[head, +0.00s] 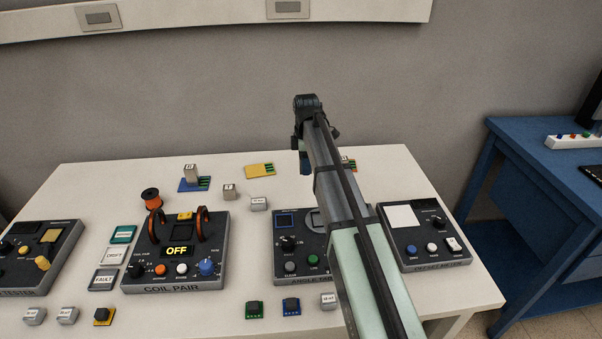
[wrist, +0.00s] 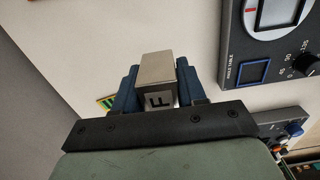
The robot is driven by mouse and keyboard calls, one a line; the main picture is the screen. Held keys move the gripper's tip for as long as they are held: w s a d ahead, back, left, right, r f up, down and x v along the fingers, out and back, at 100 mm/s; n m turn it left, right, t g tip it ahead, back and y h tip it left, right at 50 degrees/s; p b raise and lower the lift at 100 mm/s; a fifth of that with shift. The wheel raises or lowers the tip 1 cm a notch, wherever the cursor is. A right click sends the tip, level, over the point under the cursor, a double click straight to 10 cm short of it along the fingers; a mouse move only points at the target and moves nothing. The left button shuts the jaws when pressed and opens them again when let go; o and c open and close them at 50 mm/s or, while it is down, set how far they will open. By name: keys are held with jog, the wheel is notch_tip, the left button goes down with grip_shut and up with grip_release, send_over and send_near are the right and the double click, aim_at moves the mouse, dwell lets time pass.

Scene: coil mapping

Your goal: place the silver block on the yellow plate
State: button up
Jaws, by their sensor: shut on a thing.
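A silver block (wrist: 157,68) marked F sits between the two blue fingers of my gripper (wrist: 158,84) in the wrist view. My gripper is shut on it. In the head view my gripper (head: 305,164) hangs mostly hidden behind my arm, and the block in it cannot be made out. The yellow plate (head: 257,171) lies flat at the back of the white table, left of my gripper and apart from it. It has a green striped patch at its right end, and nothing stands on it.
A blue plate (head: 187,186) bearing a block (head: 191,172) lies left of the yellow plate. Two small grey blocks (head: 229,191) (head: 259,203) lie in front. Another plate (head: 349,164) is partly hidden behind my arm. The coil pair (head: 175,275) and other consoles fill the table's middle.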

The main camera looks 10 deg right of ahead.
jog(key=a, duration=0.5)
send_near(260, 169)
jog(key=shift+f, duration=3.15)
jog(key=o, duration=1.2)
jog(key=shift+f, duration=0.1)
notch_tip(260, 169, up, 12)
